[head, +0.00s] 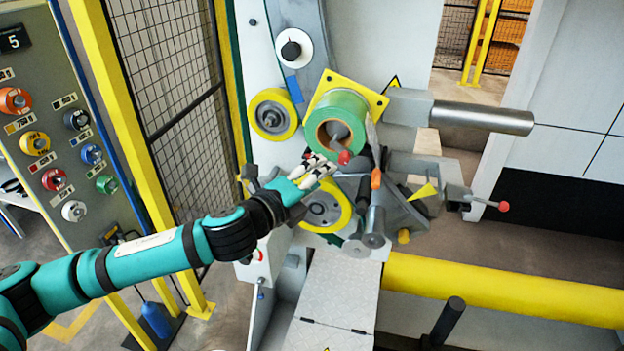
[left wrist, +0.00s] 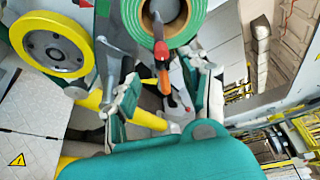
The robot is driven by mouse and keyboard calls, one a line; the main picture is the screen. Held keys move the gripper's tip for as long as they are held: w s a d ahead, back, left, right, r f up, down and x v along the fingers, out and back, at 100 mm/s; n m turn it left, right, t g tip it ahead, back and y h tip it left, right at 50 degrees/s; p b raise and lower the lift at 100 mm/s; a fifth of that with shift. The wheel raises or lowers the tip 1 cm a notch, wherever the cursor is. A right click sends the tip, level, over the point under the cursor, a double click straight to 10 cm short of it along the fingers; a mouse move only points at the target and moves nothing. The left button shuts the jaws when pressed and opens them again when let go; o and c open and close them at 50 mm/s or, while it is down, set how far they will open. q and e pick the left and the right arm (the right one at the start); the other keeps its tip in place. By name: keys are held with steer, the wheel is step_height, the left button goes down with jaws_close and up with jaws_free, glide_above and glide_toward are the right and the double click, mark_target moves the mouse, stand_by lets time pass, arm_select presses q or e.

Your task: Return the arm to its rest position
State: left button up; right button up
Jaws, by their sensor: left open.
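My left arm reaches in from the left in the head view, and its gripper (head: 314,172) is just below the green roll (head: 345,112) on the wrapping machine. The gripper is open, with nothing between its fingers. In the left wrist view, the two fingers of the gripper (left wrist: 160,92) stand apart, and the green roll (left wrist: 185,22) is beyond them at the top. An orange-red handle (left wrist: 162,68) shows between the fingers in that view; I cannot tell whether the gripper touches it. My right gripper is in neither view.
Yellow-rimmed wheels (head: 273,115) sit close around the gripper. A steel cylinder (head: 482,117) sticks out to the right. A yellow rail (head: 500,291) runs along the lower right. A control panel (head: 50,130) and yellow fence post (head: 118,110) stand near my left arm.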

arm_select(q)
steer(key=shift+s+a, duration=0.3)
steer(key=shift+s, duration=0.2)
